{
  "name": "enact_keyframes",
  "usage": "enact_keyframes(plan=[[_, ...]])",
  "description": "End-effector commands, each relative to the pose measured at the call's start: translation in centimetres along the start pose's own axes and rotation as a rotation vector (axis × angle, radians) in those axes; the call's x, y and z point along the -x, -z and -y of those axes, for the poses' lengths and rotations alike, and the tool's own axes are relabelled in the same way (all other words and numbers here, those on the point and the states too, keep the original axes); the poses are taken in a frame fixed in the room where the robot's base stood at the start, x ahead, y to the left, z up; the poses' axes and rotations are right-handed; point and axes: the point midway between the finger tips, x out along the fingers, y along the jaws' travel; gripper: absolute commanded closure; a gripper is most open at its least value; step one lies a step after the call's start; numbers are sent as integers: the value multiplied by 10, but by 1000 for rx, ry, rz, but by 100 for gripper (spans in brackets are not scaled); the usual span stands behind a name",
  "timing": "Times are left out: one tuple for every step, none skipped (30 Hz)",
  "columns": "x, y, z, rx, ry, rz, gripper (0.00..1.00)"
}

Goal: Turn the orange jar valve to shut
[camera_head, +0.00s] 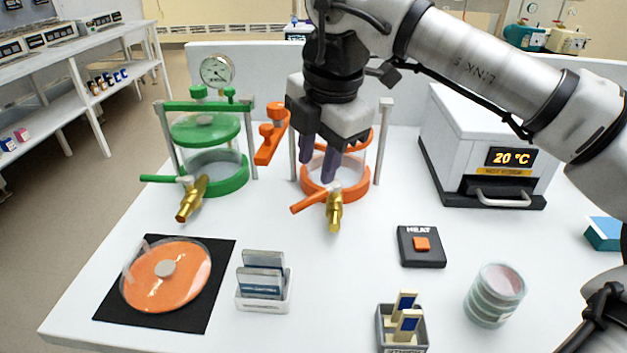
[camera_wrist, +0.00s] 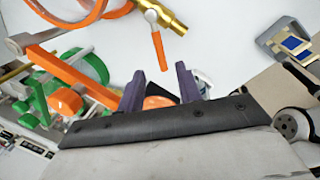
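The orange jar has an orange base ring (camera_head: 345,188) and stands at the back middle of the bench, partly hidden behind my gripper. Its valve has a brass body (camera_head: 335,212) pointing toward the front and an orange lever handle (camera_head: 308,203) pointing left, across the brass. In the wrist view the handle (camera_wrist: 160,50) lies beyond the fingertips, with the brass body (camera_wrist: 168,14) beside it. My gripper (camera_head: 318,165) is open and empty, its purple fingers pointing down in front of the jar. In the wrist view its fingers (camera_wrist: 159,76) stand apart, not touching the handle.
A green jar (camera_head: 230,183) with its own valve (camera_head: 190,197) stands to the left. An orange clamp bar (camera_head: 268,148) sticks out beside the orange jar. An orange disc (camera_head: 150,285) lies on a black mat. A heat button (camera_head: 421,245) and an oven (camera_head: 490,150) are to the right.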

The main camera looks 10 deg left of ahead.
Motion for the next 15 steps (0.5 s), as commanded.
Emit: enact_keyframes(plan=[[12,0,0,-3,-1,2,65],[20,0,-1,-2,-3,3,65],[28,0,0,-2,-1,2,65],[34,0,0,-3,-1,2,65],[40,0,0,-2,-2,2,65],[47,0,0,-2,-2,1,65],[51,0,0,-2,-1,1,65],[55,0,0,-2,-1,1,65],[60,0,0,-2,-1,1,65],[63,0,0,-2,-1,1,65],[65,0,0,-1,-1,0,65],[68,0,0,-1,0,0,65],[69,0,0,-1,0,-1,65],[70,0,0,-1,0,-1,65],[71,0,0,-1,0,-1,65]])
